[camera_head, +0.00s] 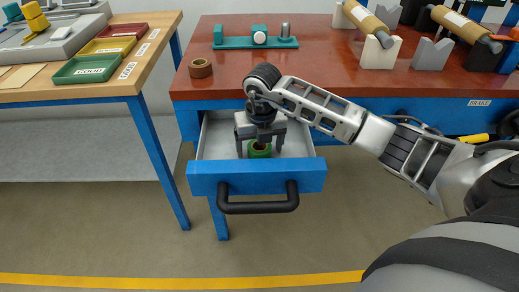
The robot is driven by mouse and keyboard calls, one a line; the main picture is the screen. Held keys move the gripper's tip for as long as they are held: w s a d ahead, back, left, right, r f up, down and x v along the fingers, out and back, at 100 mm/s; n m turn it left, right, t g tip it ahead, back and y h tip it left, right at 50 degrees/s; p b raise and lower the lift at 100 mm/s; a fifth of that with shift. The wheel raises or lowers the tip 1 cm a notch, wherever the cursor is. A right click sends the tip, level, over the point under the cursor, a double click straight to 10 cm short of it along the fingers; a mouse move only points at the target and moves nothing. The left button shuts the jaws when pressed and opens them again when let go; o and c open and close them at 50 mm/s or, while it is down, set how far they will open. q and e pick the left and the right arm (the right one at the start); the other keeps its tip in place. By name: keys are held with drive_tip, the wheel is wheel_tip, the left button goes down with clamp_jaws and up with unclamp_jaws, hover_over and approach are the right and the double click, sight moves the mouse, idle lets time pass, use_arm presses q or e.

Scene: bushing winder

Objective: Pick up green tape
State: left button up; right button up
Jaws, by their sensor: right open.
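A roll of green tape (259,149) sits inside the open blue drawer (257,179) under the red-brown worktable. My right gripper (260,148) points down into the drawer, its fingers apart with the green tape between or just beside them. Whether the fingers touch the tape cannot be told. The gripper body hides the back of the tape and part of the drawer floor. My left gripper is not in view.
A brown tape roll (200,68) lies on the worktable (235,90). Behind it stands a green fixture (256,42). At the left is a wooden bench with red, yellow and green trays (88,68). Rolls on white stands are at the right.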

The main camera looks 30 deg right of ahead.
drive_tip(key=c, duration=1.1)
